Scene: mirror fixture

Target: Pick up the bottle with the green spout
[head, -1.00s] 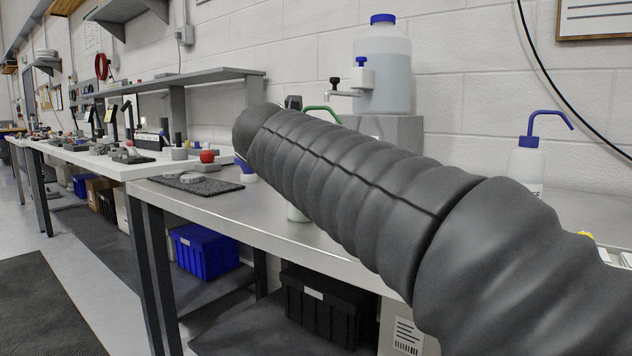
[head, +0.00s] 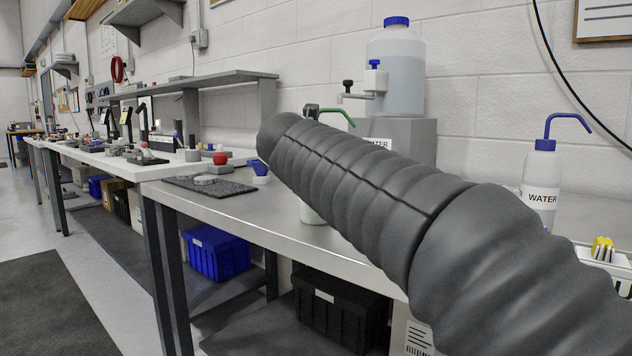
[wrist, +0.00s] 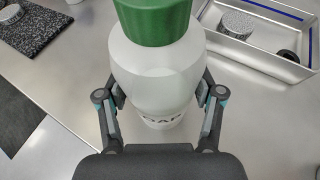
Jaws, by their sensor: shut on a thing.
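The white bottle with a green cap (wrist: 155,22) fills the middle of the wrist view, its white body (wrist: 155,75) between the two fingers of my gripper (wrist: 162,95). The fingers press on its sides, and dark lettering on its front is partly hidden by my wrist. In the head view its green spout (head: 338,113) shows above my dark ribbed arm, and a bit of its white base (head: 311,214) shows below. The arm hides the rest of the bottle and most of my gripper. I cannot tell whether its base is clear of the bench.
A blue-spout WATER bottle (head: 542,185) stands at the right. A large blue-capped tank (head: 397,75) sits on a grey block behind. A dark mat (head: 225,188) lies at left, and a metal tray (wrist: 212,38) lies beyond the bottle at right. Bare bench (head: 240,218) lies left of it.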

